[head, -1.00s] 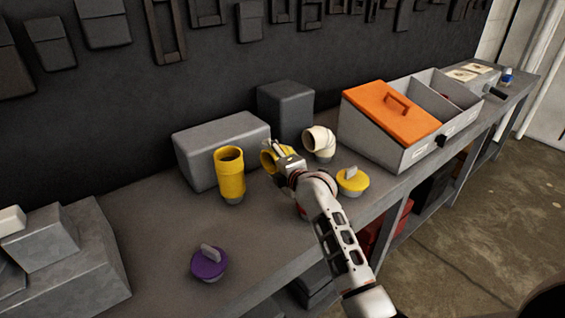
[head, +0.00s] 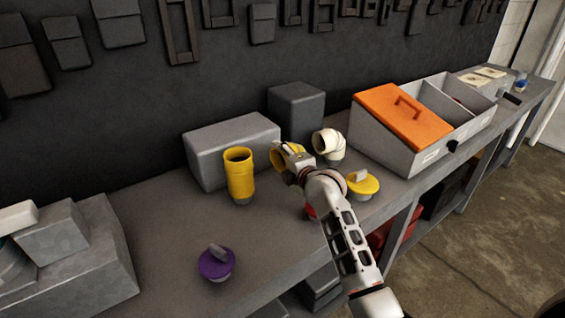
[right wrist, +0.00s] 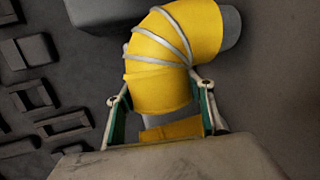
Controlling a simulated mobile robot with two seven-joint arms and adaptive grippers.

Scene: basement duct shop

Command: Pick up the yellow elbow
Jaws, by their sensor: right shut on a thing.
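The yellow elbow (right wrist: 165,75) fills the upper middle of the right wrist view, with pale seams and a grey end. In the head view the elbow (head: 279,158) shows only partly, behind my right gripper (head: 296,156). My right gripper (right wrist: 163,118) is shut on it, one finger on each side. I cannot tell whether the elbow is clear of the bench. My left gripper is not in view.
On the bench (head: 165,220) stand a yellow straight pipe (head: 239,176), a white elbow (head: 328,145), a yellow cap (head: 363,184) and a purple cap (head: 216,264). Grey blocks (head: 232,150) stand behind. A grey bin (head: 400,155) with an orange lid (head: 403,115) stands right.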

